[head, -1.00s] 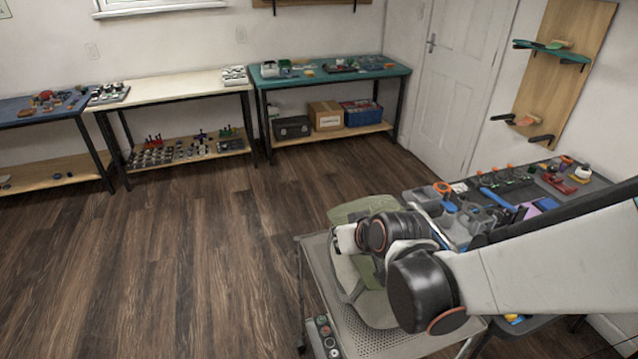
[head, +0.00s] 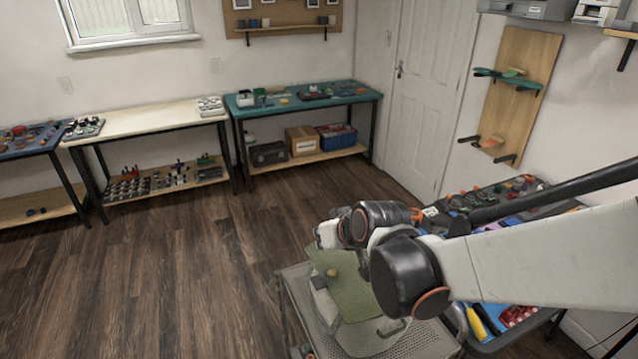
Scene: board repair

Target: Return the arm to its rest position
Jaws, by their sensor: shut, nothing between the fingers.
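My arm enters from the right edge in the head view, with a long white link and a dark bar above it. It bends at a large black joint with an orange ring. Beyond that, white and black links with another orange ring fold back over the lower middle of the view. My gripper's fingers are not visible; the arm's own links may hide them. A flat green piece (head: 347,283) shows below the folded links, partly covered by them. I cannot tell what it belongs to.
A workbench (head: 573,205) with parts and tools stands close behind my arm at the right. Below the arm are yellow and red tools (head: 515,314). A teal bench (head: 345,91), a cream bench (head: 140,118) and a blue bench (head: 35,143) line the back wall. The wood floor (head: 190,270) at left is clear.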

